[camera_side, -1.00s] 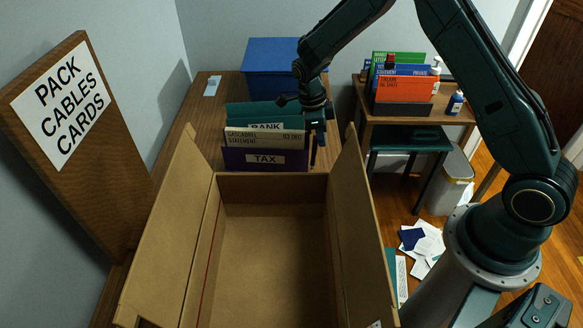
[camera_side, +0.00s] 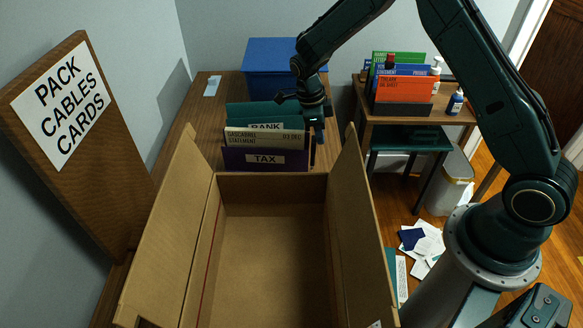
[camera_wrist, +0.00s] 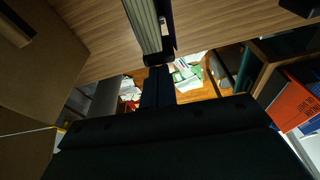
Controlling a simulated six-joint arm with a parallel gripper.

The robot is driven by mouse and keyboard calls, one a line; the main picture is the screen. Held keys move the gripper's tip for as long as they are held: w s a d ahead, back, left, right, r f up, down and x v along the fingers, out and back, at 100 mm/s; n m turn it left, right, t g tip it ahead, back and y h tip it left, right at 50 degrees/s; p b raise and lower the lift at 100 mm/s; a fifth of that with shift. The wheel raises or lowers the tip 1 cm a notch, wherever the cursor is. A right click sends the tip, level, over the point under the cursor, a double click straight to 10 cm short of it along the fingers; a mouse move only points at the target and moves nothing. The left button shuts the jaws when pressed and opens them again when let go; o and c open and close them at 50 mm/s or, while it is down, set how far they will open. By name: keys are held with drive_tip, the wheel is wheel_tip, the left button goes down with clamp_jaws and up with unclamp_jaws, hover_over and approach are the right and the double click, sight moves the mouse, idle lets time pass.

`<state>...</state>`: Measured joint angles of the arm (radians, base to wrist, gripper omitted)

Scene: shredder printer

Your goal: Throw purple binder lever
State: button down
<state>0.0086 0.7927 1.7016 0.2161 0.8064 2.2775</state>
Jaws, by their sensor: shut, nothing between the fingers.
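The purple binder (camera_side: 235,158), labelled TAX, stands upright at the front of a row of files, just behind the open cardboard box. Its lever cannot be made out clearly in the side view. My gripper (camera_side: 319,138) is at the right end of the row, pointing down close beside the files. In the wrist view my gripper's fingers (camera_wrist: 158,85) are together and empty, near the end of a pale ribbed file edge (camera_wrist: 143,25). I cannot tell whether they touch it.
A cream statement file (camera_side: 265,138) and teal BANK binders (camera_side: 262,112) stand behind the purple binder. The cardboard box (camera_side: 270,245) is empty, with raised side flaps. A blue box (camera_side: 270,60) sits behind. A sign board (camera_side: 75,150) stands left.

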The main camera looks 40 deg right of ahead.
drive_tip(key=shift+r, duration=0.4)
drive_tip(key=shift+r, duration=0.15)
drive_tip(key=v, duration=0.9)
drive_tip(key=shift+w+a+r, duration=0.25)
drive_tip(key=shift+w+a, duration=0.15)
drive_tip(key=shift+r, duration=0.1)
